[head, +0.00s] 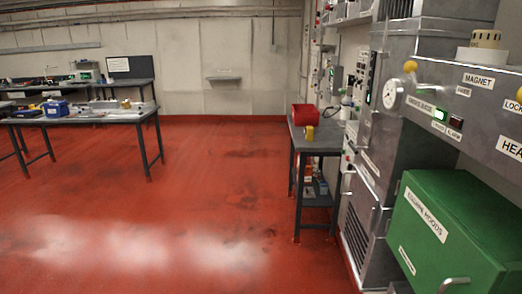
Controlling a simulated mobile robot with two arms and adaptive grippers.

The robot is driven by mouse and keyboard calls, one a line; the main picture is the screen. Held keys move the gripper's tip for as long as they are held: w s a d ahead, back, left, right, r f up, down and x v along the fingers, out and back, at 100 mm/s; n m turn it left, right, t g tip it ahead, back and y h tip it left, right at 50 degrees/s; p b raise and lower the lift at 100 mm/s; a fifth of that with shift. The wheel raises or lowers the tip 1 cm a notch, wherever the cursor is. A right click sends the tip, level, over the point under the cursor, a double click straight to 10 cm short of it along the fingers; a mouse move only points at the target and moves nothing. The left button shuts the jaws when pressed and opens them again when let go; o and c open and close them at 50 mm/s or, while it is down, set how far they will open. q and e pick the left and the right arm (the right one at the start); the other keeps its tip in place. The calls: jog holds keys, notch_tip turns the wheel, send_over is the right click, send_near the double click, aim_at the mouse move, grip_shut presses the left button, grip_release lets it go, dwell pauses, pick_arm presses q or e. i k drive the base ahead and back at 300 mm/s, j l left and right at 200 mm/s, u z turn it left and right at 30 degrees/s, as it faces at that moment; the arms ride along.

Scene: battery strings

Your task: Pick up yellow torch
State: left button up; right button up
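A small yellow object (310,133) stands near the front of the small dark table (325,148) right of the middle. It may be the yellow torch, but it is too small to tell. Another small yellow item (126,103) sits on the long workbench at the left, also too small to make out. Neither of my grippers is in view.
A red bin (305,114) stands behind the yellow object. A large metal machine (405,130) and a green box (450,235) fill the right side. The workbench (90,117) at the left holds a blue box (56,108). The red floor (215,190) between is clear.

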aim_at(309, 132)
jog(key=i, duration=1.7)
jog(key=i+z, duration=0.15)
jog(key=i, duration=0.4)
jog(key=i+j+z, duration=0.15)
jog(key=i, duration=0.45)
jog(key=i+j+z, duration=0.15)
jog(key=i, duration=0.4)
